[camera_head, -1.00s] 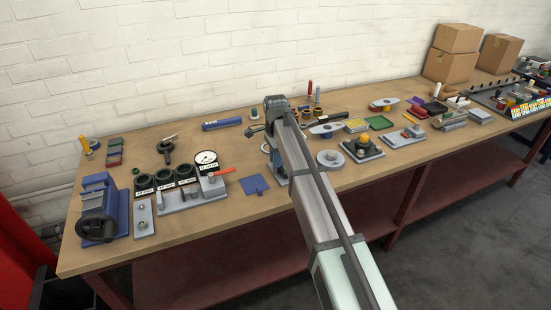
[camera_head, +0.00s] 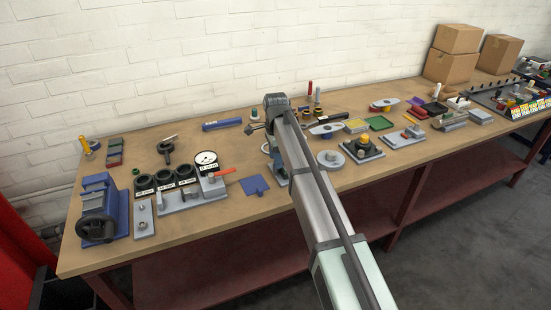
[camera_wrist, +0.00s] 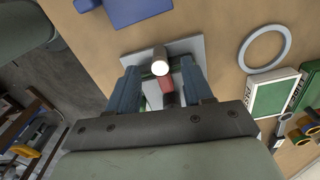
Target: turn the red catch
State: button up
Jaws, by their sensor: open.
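In the wrist view a small red catch (camera_wrist: 166,84) shows between the fingers, beside a post with a bright round top (camera_wrist: 160,60). Both are on a light grey plate (camera_wrist: 195,47). My gripper (camera_wrist: 162,75) is open, with one blue finger on each side of the catch. The palm hides the near part of the plate, and I cannot tell whether a finger touches the catch. In the head view my arm hides the catch and most of my gripper (camera_head: 270,152).
A blue plate (camera_head: 254,185) lies left of my gripper, near a fixture with a red-orange lever (camera_head: 224,172). A grey disc (camera_head: 330,159) and a block with a yellow knob (camera_head: 363,149) stand to the right.

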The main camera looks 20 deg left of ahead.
jog(key=shift+r, duration=0.6)
notch_tip(320, 180, up, 6)
dwell(0.9)
jog(key=shift+d, duration=0.1)
